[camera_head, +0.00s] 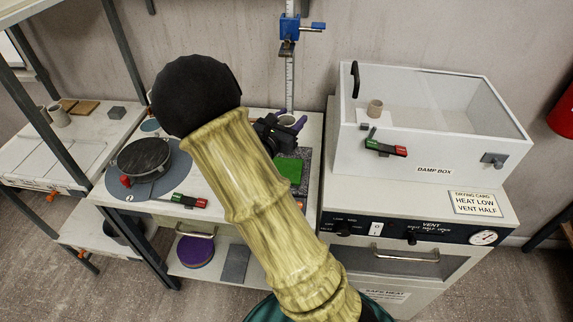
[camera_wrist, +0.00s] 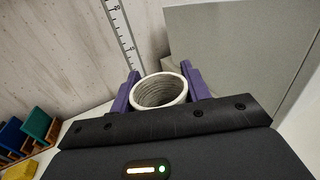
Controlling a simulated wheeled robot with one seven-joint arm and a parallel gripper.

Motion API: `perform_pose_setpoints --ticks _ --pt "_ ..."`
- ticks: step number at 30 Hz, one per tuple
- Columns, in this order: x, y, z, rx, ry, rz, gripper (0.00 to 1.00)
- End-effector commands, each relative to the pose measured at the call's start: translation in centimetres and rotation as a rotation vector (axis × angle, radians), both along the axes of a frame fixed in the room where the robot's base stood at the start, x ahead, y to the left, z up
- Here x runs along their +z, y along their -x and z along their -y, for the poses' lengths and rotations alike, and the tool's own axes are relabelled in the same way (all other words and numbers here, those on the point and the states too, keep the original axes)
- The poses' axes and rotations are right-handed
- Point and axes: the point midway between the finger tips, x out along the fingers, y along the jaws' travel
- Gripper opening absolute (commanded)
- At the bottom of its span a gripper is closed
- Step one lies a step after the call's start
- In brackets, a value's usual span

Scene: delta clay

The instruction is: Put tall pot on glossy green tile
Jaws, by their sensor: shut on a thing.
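My gripper (camera_wrist: 160,84) has its purple fingers closed on either side of a pale round pot (camera_wrist: 158,91). The pot's open mouth and ringed inner wall face the wrist camera; its lower part is hidden. In the head view my gripper (camera_head: 288,121) holds the pot at the back of the white table, behind the green tile. The bright green tile (camera_head: 289,171) lies partly hidden by my arm, by a dark speckled slab. A green piece (camera_wrist: 37,124) stands at left in the wrist view; I cannot tell if it is glossy.
A measuring post (camera_head: 290,80) rises behind my gripper. A dark turntable (camera_head: 143,157) sits at left.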

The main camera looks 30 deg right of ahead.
Motion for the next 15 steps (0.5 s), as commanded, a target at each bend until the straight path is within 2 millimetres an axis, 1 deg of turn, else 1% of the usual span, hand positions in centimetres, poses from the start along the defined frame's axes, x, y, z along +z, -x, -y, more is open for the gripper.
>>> perform_pose_setpoints --ticks 2,10,12,15 --pt "-0.7 -0.1 -0.2 0.004 0.001 -0.003 0.23" --pt "-5.0 0.0 -0.1 0.002 0.002 -0.006 0.23" --pt "-5.6 0.0 0.0 0.001 0.0 -0.002 0.23" --pt "-5.8 0.0 0.0 0.0 0.0 -0.001 0.23"
